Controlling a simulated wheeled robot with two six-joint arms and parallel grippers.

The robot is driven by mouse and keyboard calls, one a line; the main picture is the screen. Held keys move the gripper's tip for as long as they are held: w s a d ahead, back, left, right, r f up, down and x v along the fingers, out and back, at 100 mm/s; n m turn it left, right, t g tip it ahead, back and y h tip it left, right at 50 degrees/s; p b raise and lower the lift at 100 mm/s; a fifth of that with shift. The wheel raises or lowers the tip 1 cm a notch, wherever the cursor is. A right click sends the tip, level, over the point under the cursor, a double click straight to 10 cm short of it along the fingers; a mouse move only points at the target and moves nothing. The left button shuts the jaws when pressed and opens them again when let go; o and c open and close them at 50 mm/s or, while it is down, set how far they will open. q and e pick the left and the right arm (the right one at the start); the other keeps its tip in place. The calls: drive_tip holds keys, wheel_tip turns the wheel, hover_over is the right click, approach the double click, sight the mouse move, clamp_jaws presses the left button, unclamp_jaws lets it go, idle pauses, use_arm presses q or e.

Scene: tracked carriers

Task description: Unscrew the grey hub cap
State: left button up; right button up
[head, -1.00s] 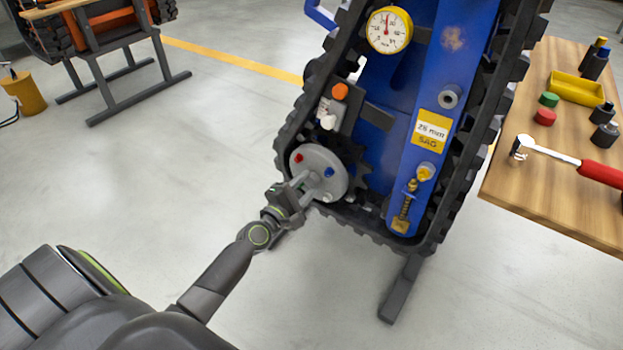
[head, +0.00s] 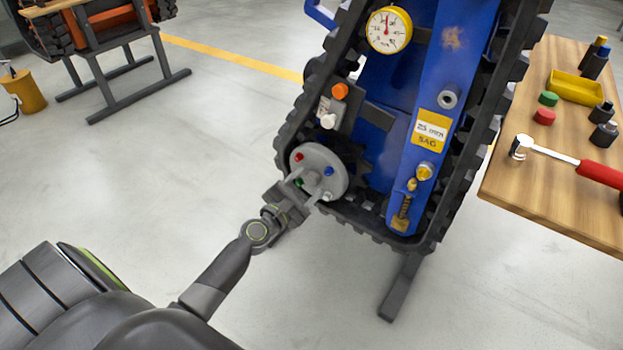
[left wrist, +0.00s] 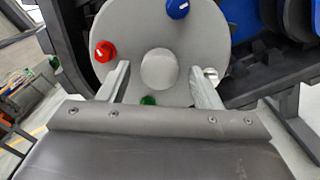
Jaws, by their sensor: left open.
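The grey hub cap (left wrist: 160,69) is a round grey knob in the middle of a grey wheel disc (left wrist: 130,25). In the head view the hub cap (head: 312,180) shows near the fingertips. My left gripper (head: 306,186) is open in front of the disc. In the left wrist view its fingers (left wrist: 160,82) stand apart, one on each side of the hub cap and below its middle, with gaps to it. I cannot tell how deep the fingertips reach. My right gripper is not in view.
Around the hub cap sit a red cap (left wrist: 105,51), a blue cap (left wrist: 178,8), a green cap (left wrist: 148,100) and a pale cap (left wrist: 211,75). A black track (head: 290,135) surrounds the blue frame (head: 390,90). A wooden bench (head: 520,180) with a hammer (head: 555,155) stands right.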

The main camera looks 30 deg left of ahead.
use_arm(q)
drive_tip(key=m, duration=0.5)
drive_tip(key=shift+b, duration=0.3)
drive_tip(key=m, duration=0.3)
drive_tip(key=shift+f, duration=0.1)
drive_tip(key=shift+m+b, duration=0.3)
drive_tip(key=shift+m, duration=0.9)
drive_tip(key=m+b, duration=0.1)
drive_tip(key=m, duration=0.8)
drive_tip(key=shift+b, duration=0.4)
drive_tip(key=m+b, duration=0.3)
drive_tip(key=m, duration=0.4)
drive_tip(key=shift+f+m, duration=0.15)
drive_tip(key=shift+m, duration=0.15)
drive_tip(key=shift+m+b, duration=0.3)
drive_tip(key=shift+m, duration=0.3)
drive_tip(key=shift+r+m, duration=0.2)
drive_tip(key=shift+m, duration=0.3)
